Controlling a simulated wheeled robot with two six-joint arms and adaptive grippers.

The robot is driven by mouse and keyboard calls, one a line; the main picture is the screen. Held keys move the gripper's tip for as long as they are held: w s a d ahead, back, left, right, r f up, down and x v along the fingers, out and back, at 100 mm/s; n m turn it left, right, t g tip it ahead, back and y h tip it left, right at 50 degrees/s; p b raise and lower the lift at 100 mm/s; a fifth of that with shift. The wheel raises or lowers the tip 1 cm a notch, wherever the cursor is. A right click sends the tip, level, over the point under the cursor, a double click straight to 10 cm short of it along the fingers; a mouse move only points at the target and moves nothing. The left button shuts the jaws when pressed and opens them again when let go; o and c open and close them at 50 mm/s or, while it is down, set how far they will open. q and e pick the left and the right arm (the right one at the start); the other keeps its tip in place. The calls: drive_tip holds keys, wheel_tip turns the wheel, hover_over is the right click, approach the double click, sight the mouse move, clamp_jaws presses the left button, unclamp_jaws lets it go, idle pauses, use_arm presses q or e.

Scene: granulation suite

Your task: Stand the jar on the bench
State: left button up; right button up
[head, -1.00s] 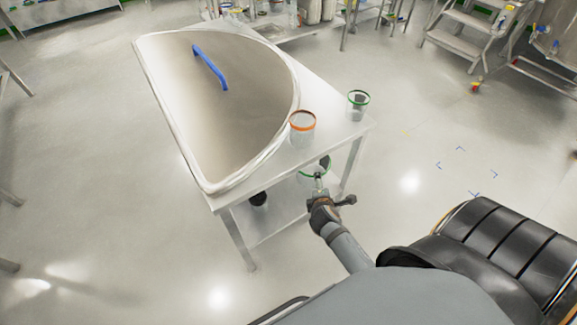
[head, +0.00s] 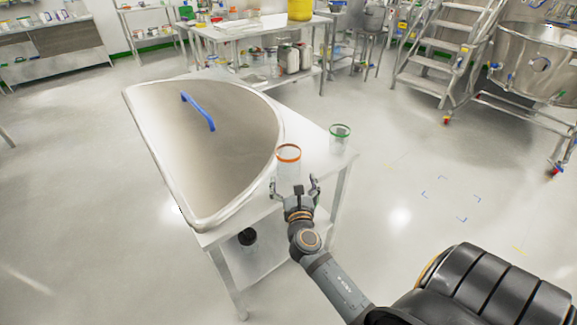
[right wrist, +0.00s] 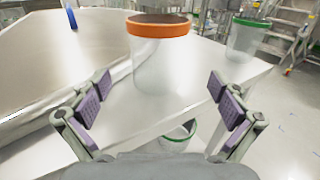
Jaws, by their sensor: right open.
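A clear jar with an orange rim (head: 288,165) stands upright on the bench top (head: 318,166) near its front edge; it also shows in the right wrist view (right wrist: 158,60). A clear jar with a green rim (head: 340,139) stands upright near the bench's right corner. Another green-rimmed jar (right wrist: 180,138) shows lower down, below the bench edge, in the right wrist view; it is partly hidden. My right gripper (head: 295,185) is open and empty in front of the orange-rimmed jar, its fingers spread to either side and apart from it. My left gripper is not in view.
A large half-round metal lid (head: 215,150) with a blue handle (head: 198,111) covers the bench's left part. A small dark object (head: 247,236) is on the lower shelf. Tables with containers and metal steps (head: 440,70) stand behind. The floor to the right is open.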

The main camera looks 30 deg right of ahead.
drive_tip(key=x, duration=0.3)
drive_tip(key=shift+w, duration=0.1)
drive_tip(key=shift+w+d+r, duration=0.15)
drive_tip(key=shift+w, duration=0.2)
drive_tip(key=x, duration=0.4)
drive_tip(key=shift+w, duration=0.3)
drive_tip(key=shift+s, duration=0.1)
drive_tip(key=c, duration=1.3)
wheel_tip(320, 180, up, 12)
drive_tip(key=p, duration=0.6)
wheel_tip(320, 180, up, 16)
drive_tip(key=p, duration=0.3)
hover_over(291, 169)
drive_tip(key=x, duration=0.4)
